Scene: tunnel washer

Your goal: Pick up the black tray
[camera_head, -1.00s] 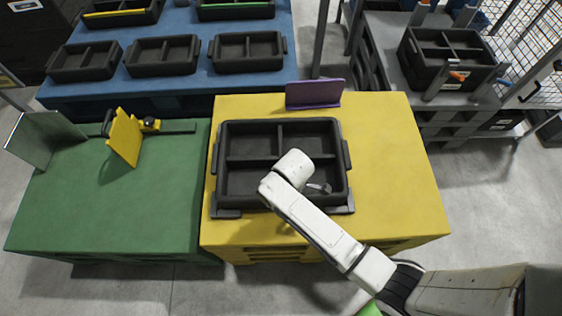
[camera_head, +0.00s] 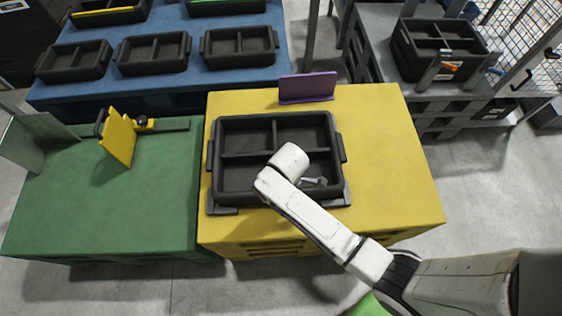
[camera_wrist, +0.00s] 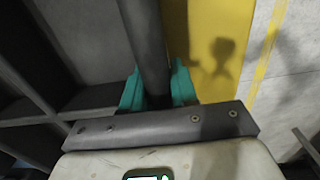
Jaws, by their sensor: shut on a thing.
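The black tray (camera_head: 233,175) is a dark bin with several compartments on the yellow table (camera_head: 395,150) in the head view. It looks level; I cannot tell whether its base is clear of the table. My gripper (camera_wrist: 158,92) is at the tray's near right part. In the wrist view its teal fingers sit on both sides of a dark bar that looks like the tray's rim or handle (camera_wrist: 144,35), shut on it. The tray's compartments show at the left there.
Dark corner brackets (camera_head: 222,210) sit at the tray's near edge. A purple upright plate (camera_head: 307,88) stands behind it. A green table (camera_head: 110,210) with a yellow plate (camera_head: 118,138) adjoins at left. More black trays stand on a blue table (camera_head: 180,88) behind. The yellow table's right side is clear.

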